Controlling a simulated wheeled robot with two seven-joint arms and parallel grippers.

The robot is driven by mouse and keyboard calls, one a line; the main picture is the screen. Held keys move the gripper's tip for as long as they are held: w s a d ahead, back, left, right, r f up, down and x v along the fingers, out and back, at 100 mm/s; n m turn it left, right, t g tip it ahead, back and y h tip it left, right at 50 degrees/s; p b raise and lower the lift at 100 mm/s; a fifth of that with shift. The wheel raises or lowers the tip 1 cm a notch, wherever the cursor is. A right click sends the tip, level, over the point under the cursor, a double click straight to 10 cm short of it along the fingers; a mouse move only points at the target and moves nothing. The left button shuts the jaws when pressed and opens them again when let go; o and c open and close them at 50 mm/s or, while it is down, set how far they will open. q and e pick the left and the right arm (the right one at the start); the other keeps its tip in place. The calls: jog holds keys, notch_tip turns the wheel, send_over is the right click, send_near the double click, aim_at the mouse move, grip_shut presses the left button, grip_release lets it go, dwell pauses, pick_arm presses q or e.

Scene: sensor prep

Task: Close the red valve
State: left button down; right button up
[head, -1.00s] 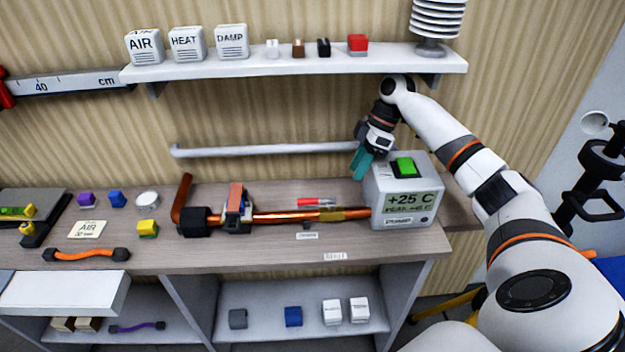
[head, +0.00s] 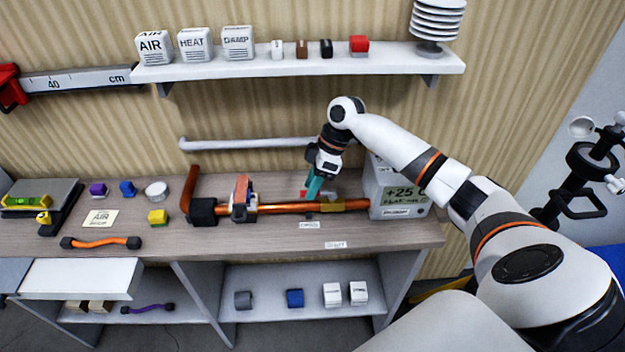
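A copper pipe (head: 280,208) runs along the workbench into the pump box (head: 390,192). A small red part (head: 303,194), which looks like the valve's handle, shows just behind the pipe. My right gripper (head: 313,190) has teal fingers pointing down at the pipe, just right of this red part, and hides some of it. I cannot tell whether the fingers touch it or how far apart they are. A brass section (head: 345,204) of the pipe lies to the right of the fingers. My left gripper is not in view.
A grey clamp-like fitting with an orange-red top (head: 241,188) sits on the pipe to the left. A pale rail (head: 245,143) runs along the wall behind. A white shelf (head: 300,67) with small blocks hangs above. The bench front (head: 270,240) is mostly clear.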

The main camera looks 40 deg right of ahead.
jog(key=shift+f, duration=0.2)
grip_shut()
jog(key=shift+r, duration=0.1)
